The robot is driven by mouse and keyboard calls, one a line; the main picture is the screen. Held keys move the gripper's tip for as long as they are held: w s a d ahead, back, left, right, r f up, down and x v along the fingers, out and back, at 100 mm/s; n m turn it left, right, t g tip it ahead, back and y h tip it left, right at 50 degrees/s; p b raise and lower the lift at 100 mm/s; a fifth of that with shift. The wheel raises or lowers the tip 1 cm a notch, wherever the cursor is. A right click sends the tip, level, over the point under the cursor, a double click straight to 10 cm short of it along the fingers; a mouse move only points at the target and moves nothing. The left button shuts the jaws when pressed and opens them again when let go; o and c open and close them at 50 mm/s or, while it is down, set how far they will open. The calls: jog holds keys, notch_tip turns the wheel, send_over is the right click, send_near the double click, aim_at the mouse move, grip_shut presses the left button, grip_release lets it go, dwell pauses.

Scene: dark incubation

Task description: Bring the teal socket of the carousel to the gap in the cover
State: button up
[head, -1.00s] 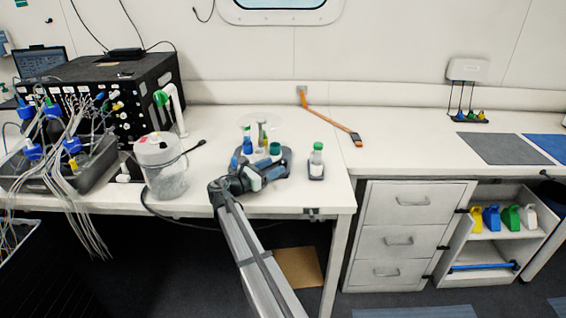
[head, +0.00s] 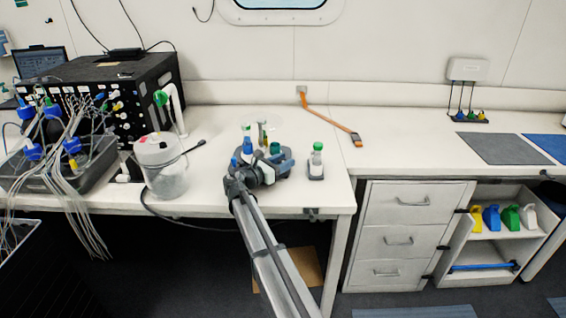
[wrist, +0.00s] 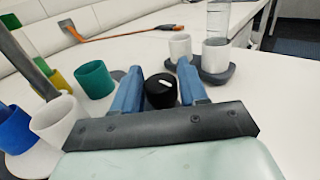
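The carousel (wrist: 22,163) stands on the white bench with upright sockets around it. The teal socket (wrist: 96,80) is left of my gripper (wrist: 160,68) in the wrist view; in the head view the teal socket (head: 275,148) is at the carousel's right side.
White (wrist: 60,120) and blue (wrist: 15,130) sockets stand at the left. A green-capped bottle (head: 317,152) on a small dark base stands right of the carousel. An orange strap (head: 330,118) lies behind; the bench at right is mostly clear.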

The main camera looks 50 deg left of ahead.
jog(key=c, duration=0.6)
jog(key=shift+d+n+y, duration=0.1)
jog(key=shift+n+y, duration=0.2)
jog(key=shift+y, duration=0.2)
jog(key=shift+d+n+y, duration=0.1)
jog(key=shift+n+y, duration=0.5)
jog(key=shift+y, duration=0.3)
jog(key=n+g+y, duration=0.1)
jog(key=n+y, duration=0.2)
jog(key=y, duration=0.2)
jog(key=n+g+y, duration=0.4)
jog(key=y, duration=0.1)
jog(key=shift+n+y, duration=0.3)
jog(key=shift+y, duration=0.1)
jog(key=shift+a+n+g+y, duration=0.2)
jog(key=shift+n+g+y, duration=0.7)
jog(key=shift+g, duration=0.2)
